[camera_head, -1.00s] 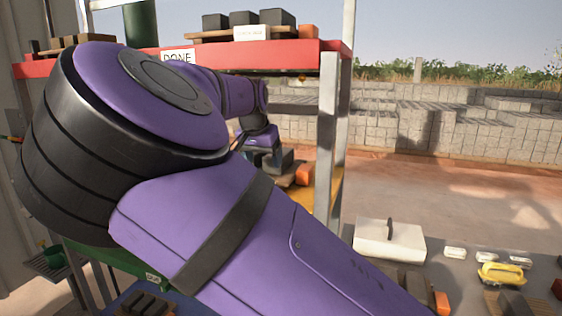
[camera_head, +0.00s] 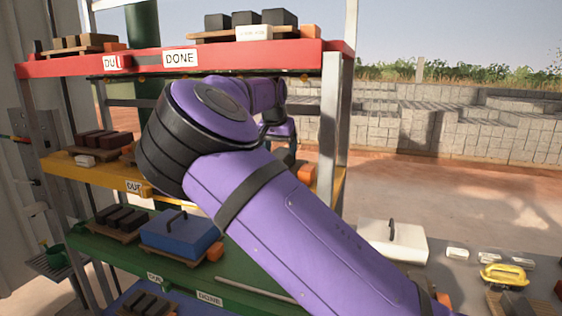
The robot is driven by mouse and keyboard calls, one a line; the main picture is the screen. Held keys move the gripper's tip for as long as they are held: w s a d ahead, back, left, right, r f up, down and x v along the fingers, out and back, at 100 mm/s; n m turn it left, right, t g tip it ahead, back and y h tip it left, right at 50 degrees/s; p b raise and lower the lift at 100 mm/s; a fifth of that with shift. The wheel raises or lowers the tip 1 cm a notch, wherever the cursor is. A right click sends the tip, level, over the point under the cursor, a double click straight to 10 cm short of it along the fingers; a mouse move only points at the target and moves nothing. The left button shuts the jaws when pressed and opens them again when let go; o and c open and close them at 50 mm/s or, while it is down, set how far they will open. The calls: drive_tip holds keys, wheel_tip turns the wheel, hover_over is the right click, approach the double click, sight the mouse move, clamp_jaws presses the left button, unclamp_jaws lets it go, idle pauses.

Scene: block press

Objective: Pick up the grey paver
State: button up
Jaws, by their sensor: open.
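My purple arm crosses the middle of the view and reaches into the yellow shelf level. The wrist and the body of my gripper (camera_head: 279,132) show just behind the arm. The fingertips are mostly hidden, and I see nothing held. Below it, partly hidden by my arm, a dark grey block (camera_head: 284,157) sits beside an orange block (camera_head: 306,173). I cannot tell whether the gripper touches it. Several other dark grey blocks (camera_head: 279,17) stand on a wooden board on the red top shelf (camera_head: 255,54). Which one is the grey paver is not clear.
The yellow shelf (camera_head: 95,174) holds brown blocks at left. The green shelf (camera_head: 130,256) holds dark blocks and a blue lidded box (camera_head: 181,234). Shelf posts (camera_head: 334,130) stand close to my arm. A white box (camera_head: 392,240) and yellow tool (camera_head: 503,275) lie at right.

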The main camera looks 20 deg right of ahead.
drive_tip(key=shift+x, duration=1.45)
drive_tip(key=shift+a+f, duration=0.1)
drive_tip(key=shift+f, duration=0.15)
drive_tip(key=shift+c, duration=0.2)
drive_tip(key=c, duration=1.2)
drive_tip(key=shift+r, duration=0.15)
drive_tip(key=shift+r, duration=0.7)
drive_tip(key=shift+s+a+r, duration=0.15)
drive_tip(key=shift+r, duration=0.1)
drive_tip(key=s+a, duration=0.3)
drive_tip(key=s, duration=0.1)
drive_tip(key=s+a, duration=0.4)
drive_tip(key=s, duration=0.1)
drive_tip(key=s+a, duration=0.3)
drive_tip(key=s, duration=0.2)
drive_tip(key=shift+s+a+f, duration=0.1)
drive_tip(key=shift+a, duration=0.2)
